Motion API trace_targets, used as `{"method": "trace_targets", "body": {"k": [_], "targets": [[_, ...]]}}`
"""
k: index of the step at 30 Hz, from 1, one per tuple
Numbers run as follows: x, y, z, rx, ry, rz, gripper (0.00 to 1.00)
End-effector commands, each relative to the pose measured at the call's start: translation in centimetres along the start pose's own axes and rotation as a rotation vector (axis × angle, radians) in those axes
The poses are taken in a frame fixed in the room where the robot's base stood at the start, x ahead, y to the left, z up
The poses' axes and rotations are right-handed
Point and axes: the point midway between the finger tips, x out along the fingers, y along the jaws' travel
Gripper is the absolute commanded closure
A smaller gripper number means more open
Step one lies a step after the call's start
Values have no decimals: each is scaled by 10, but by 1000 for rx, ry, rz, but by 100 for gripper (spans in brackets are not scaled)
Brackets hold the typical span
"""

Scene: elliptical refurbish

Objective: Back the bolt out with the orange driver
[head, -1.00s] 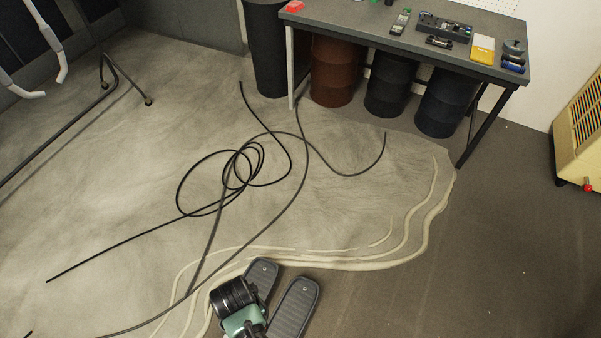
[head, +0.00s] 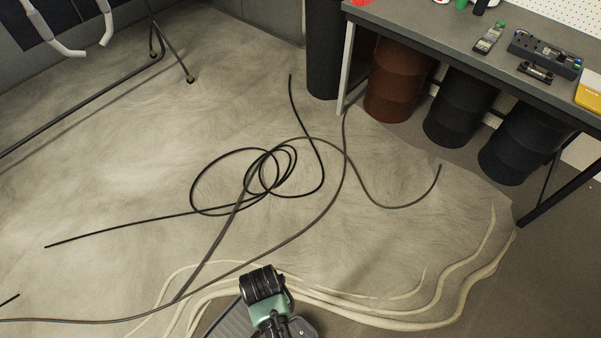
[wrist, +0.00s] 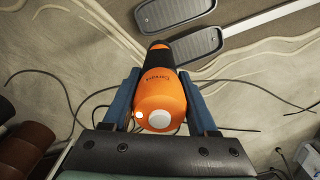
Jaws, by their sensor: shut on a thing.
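The orange driver (wrist: 162,98) is in the wrist view. It has an orange body with dark lettering, a pale round cap at the near end and a black part at the far end. My gripper (wrist: 160,76) is shut on it, with a blue finger along each side of the body. The driver's working tip cannot be made out. In the head view, only a green and black part of my arm shows at the bottom, and neither the driver nor the fingers can be made out there. I see no bolt in either view.
Dark cables (head: 265,172) lie looped on the pale floor. A workbench (head: 420,28) at the upper right carries a black device (head: 545,52), a handheld meter (head: 490,38) and a yellow item (head: 590,92). Barrels (head: 397,85) stand under it. The floor at left is mostly open.

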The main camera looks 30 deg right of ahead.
Motion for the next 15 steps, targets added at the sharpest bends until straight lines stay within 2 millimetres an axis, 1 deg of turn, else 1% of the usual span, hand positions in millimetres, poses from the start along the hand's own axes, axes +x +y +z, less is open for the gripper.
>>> {"method": "trace_targets", "body": {"k": [1, 15], "targets": [[29, 5, 1, 18, 2, 0, 100], [159, 42, 15, 157, 3, 1, 100]]}}
